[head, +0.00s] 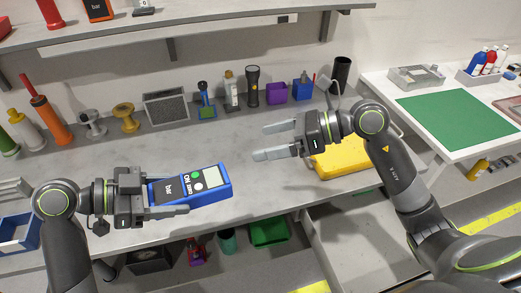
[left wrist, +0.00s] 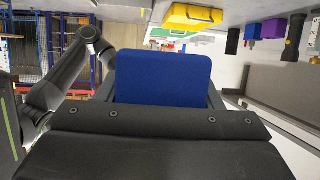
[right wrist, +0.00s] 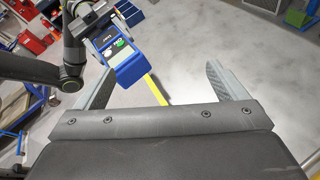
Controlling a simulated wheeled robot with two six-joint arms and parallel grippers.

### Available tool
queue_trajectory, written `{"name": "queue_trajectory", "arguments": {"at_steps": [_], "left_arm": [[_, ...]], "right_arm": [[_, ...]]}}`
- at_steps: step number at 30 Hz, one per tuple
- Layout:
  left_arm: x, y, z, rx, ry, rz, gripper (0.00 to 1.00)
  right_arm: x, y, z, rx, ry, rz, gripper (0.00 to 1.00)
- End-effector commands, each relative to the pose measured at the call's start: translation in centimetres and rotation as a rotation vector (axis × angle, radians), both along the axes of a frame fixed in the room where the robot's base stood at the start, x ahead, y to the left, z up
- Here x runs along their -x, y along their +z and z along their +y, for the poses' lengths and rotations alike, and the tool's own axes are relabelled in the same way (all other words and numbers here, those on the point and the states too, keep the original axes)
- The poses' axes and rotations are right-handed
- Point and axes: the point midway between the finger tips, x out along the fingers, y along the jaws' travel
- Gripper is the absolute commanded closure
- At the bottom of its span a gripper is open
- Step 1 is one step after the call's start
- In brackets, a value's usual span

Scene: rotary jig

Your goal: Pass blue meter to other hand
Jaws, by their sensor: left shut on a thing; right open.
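The blue meter (head: 190,185) has a blue body, a dark face with a light screen and a green button. My left gripper (head: 160,193) is shut on its left end and holds it above the front of the bench, its screen end pointing right. In the left wrist view the meter's plain blue back (left wrist: 163,78) fills the space between the fingers. My right gripper (head: 268,141) is open and empty, up and to the right of the meter, fingers pointing left. In the right wrist view the meter (right wrist: 122,55) shows beyond the open fingers (right wrist: 185,85), apart from them.
The grey bench (head: 110,157) is clear in the middle. A yellow case (head: 345,158) lies under my right arm. Spools, a flashlight (head: 252,86) and a purple box (head: 277,93) stand along the back. A green mat (head: 460,122) lies on the right table.

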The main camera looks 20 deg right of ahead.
Motion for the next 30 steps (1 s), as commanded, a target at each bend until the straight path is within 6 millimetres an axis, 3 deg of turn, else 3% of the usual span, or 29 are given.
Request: {"name": "queue_trajectory", "arguments": {"at_steps": [3,9,17,30], "left_arm": [[0.0,0.0,0.0,0.001,0.0,-0.001,0.67],[0.0,0.0,0.0,0.001,0.0,-0.001,0.67],[0.0,0.0,0.0,0.001,0.0,-0.001,0.67],[0.0,0.0,0.0,0.001,0.0,-0.001,0.67]], "right_arm": [[2.6,1.6,2.5,0.06,0.154,-0.142,0.08],[4.7,2.4,4.0,0.111,0.27,-0.254,0.08],[4.5,1.8,5.5,0.112,0.279,-0.263,0.08],[3.6,0.2,9.4,0.11,0.276,-0.259,0.08]]}}
